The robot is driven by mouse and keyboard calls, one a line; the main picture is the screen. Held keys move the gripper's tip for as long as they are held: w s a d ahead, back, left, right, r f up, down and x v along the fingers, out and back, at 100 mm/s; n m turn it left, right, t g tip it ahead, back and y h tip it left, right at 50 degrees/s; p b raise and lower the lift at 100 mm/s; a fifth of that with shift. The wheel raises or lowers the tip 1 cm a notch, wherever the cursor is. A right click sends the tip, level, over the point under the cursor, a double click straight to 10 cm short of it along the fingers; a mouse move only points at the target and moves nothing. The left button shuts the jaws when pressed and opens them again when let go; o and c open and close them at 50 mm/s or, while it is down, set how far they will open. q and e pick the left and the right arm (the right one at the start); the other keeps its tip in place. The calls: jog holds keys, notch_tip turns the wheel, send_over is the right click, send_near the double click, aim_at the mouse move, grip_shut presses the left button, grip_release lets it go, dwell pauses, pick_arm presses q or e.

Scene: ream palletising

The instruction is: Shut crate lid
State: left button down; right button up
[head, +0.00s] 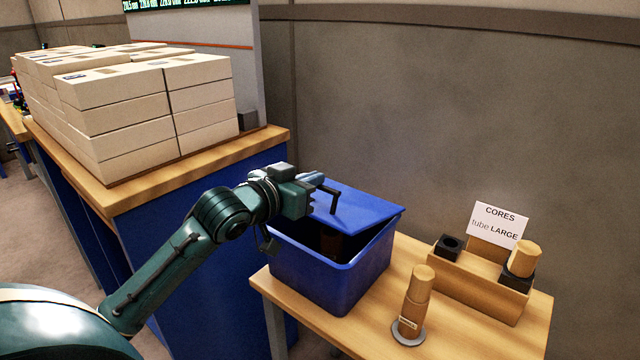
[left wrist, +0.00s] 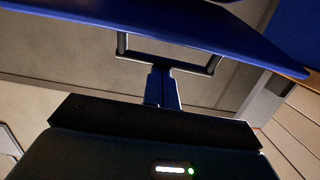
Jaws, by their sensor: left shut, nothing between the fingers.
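The blue crate (head: 325,285) stands on a wooden table. Its blue lid (head: 365,209) is tilted and partly open, with a gap above the rim through which something brown (head: 331,242) shows inside. A dark bracket-shaped handle (head: 334,201) stands on the lid. My left gripper (head: 316,179) is shut and empty at the handle, above the lid's left side. In the left wrist view, the closed fingers (left wrist: 162,84) end at the handle's bar (left wrist: 166,65), and the lid (left wrist: 190,28) spans the top. I cannot tell whether the fingers touch the bar. My right gripper is out of view.
A wooden tube (head: 415,300) on a grey disc stands right of the crate on the table (head: 460,335). Behind it is a wooden holder (head: 478,284) with a "CORES tube LARGE" card (head: 498,224). Stacked reams (head: 150,105) lie on the blue-sided bench at left.

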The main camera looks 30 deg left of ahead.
pick_arm(q)
jog(key=shift+t, duration=0.8)
jog(key=f+b, duration=0.1)
jog(key=f, duration=0.1)
jog(key=s+f+b, duration=0.1)
jog(key=f+b, duration=0.1)
jog(key=shift+s+a, duration=0.1)
jog(key=shift+s, duration=0.1)
jog(key=f+b, duration=0.1)
jog(key=b, duration=0.1)
jog(key=s+f+t+b, duration=0.1)
jog(key=b, duration=0.1)
jog(key=shift+s+a+f+t, duration=0.1)
jog(key=shift+f+t, duration=0.1)
jog(key=shift+t, duration=0.1)
jog(key=shift+s+f+t+h+b, duration=0.1)
jog(key=shift+f+t+h+b, duration=0.15)
jog(key=shift+b, duration=0.25)
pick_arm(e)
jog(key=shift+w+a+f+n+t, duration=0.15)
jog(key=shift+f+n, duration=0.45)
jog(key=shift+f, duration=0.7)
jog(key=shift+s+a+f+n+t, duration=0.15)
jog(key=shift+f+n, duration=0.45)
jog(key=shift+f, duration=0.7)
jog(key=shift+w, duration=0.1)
pick_arm(q)
jog(key=shift+r, duration=0.1)
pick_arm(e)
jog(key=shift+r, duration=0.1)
